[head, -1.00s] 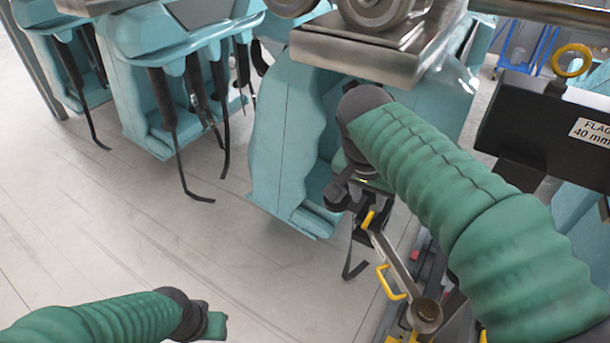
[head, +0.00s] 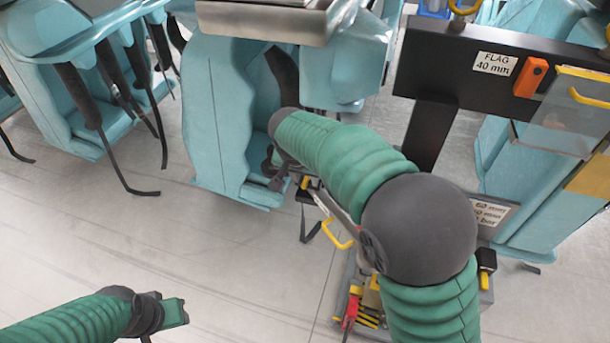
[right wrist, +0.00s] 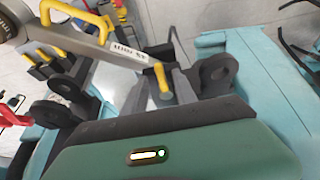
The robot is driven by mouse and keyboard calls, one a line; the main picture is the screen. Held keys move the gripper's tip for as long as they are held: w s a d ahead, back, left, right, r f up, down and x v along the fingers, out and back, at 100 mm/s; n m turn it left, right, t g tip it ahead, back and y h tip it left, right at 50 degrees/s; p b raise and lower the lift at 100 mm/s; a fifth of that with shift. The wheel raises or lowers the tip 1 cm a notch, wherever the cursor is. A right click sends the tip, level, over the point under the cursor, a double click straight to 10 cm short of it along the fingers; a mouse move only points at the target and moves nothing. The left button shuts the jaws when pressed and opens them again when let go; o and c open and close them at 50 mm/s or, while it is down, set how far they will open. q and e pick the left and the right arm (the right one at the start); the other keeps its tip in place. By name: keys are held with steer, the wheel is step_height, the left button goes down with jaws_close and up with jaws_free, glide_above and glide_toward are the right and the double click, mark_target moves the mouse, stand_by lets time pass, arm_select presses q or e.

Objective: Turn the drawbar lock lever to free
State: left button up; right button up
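A grey metal bar (head: 334,208) with a yellow looped handle (head: 339,237) and a small yellow end piece (head: 305,183) lies beside and partly behind my right forearm. In the right wrist view the bar (right wrist: 88,42) carries a printed label, and an upright yellow grip (right wrist: 161,80) stands at its end. I cannot tell which part is the drawbar lock lever. My right gripper (head: 277,178) is close to that end; its fingers are not clear, and contact cannot be judged. My left gripper (head: 174,312) is at lower left, away from the bar, its opening unclear.
Yellow and red parts (head: 352,306) sit low beside my right arm. Grey floor is open at lower left.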

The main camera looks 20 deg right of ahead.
steer(key=shift+d+f, duration=0.1)
steer(key=shift+w+f, duration=0.1)
steer(key=shift+w, duration=0.05)
steer(key=shift+c, duration=0.2)
steer(key=shift+a, duration=0.3)
jaws_close()
steer(key=shift+d, duration=0.1)
